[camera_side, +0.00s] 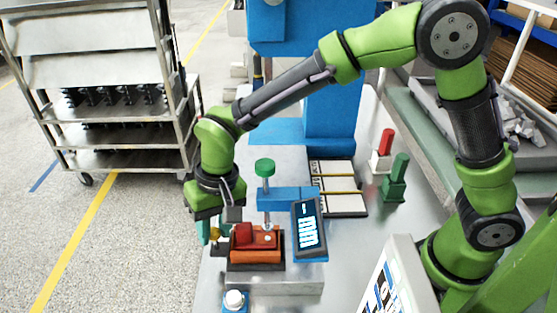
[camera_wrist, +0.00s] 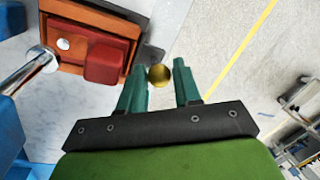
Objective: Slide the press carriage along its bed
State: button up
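The press carriage (camera_side: 256,254) is an orange-brown block with a red block (camera_side: 243,233) on top, below the press's blue arm. In the wrist view the carriage (camera_wrist: 119,28) is at upper left, with the red block (camera_wrist: 103,64) at its edge. A round brass knob (camera_wrist: 159,76) is on the carriage's near side in that view. My gripper (camera_wrist: 160,75) has its teal fingers apart, one on each side of the knob, with slim gaps; I cannot tell whether either touches. In the side view my gripper (camera_side: 211,232) is at the carriage's left end.
The press has a green-topped spindle (camera_side: 265,170) and a lit display (camera_side: 309,225) just right of the carriage. A white button on a blue base (camera_side: 234,300) is in front. Behind are a partitioned tray (camera_side: 348,206) and red and green fixtures (camera_side: 395,180). The bench ends left of my gripper.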

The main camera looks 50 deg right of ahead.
jog(key=shift+o, duration=0.4)
jog(key=shift+a, duration=0.1)
jog(key=shift+r, duration=0.3)
jog(key=d+r, duration=0.3)
jog(key=r, duration=1.3)
jog(key=shift+s, duration=0.35)
jog(key=shift+d, duration=0.1)
jog(key=s+d+f+m+t, duration=0.1)
jog(key=s+d+t, duration=0.2)
jog(key=d, duration=0.7)
jog(key=s+d+f+t, duration=0.1)
jog(key=s+d+t, duration=0.2)
jog(key=s+d, duration=0.5)
jog(key=d, duration=0.3)
jog(key=shift+s+d+m+t, duration=0.25)
jog(key=shift+s+m+t, duration=0.05)
jog(key=shift+m+t, duration=0.1)
